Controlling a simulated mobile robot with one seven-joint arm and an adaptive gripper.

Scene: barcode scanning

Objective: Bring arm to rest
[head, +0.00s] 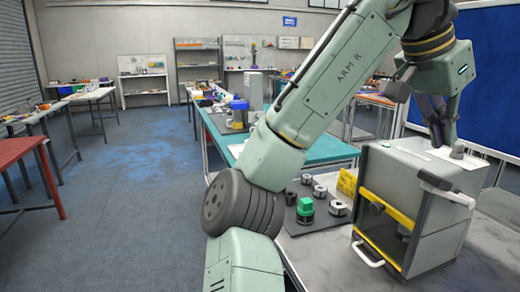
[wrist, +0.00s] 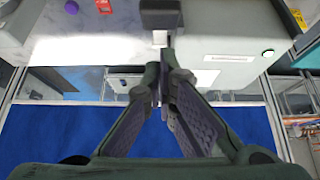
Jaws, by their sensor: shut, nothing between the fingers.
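My arm (head: 330,75) is raised and bent, reaching up and over to the right in the head view. My gripper (head: 447,150) points down just above the top of a grey box-shaped machine (head: 415,163) with a yellow-edged front and white handles. In the wrist view the fingers of my gripper (wrist: 165,75) meet at the tips with nothing between them. Whether the fingertips touch the machine's top, I cannot tell.
A dark mat (head: 322,217) with several small parts and a green-topped piece (head: 305,207) lies left of the machine. A yellow bracket (head: 347,183) stands beside it. A blue panel (head: 490,80) rises behind at the right. Open floor (head: 130,200) lies on the left.

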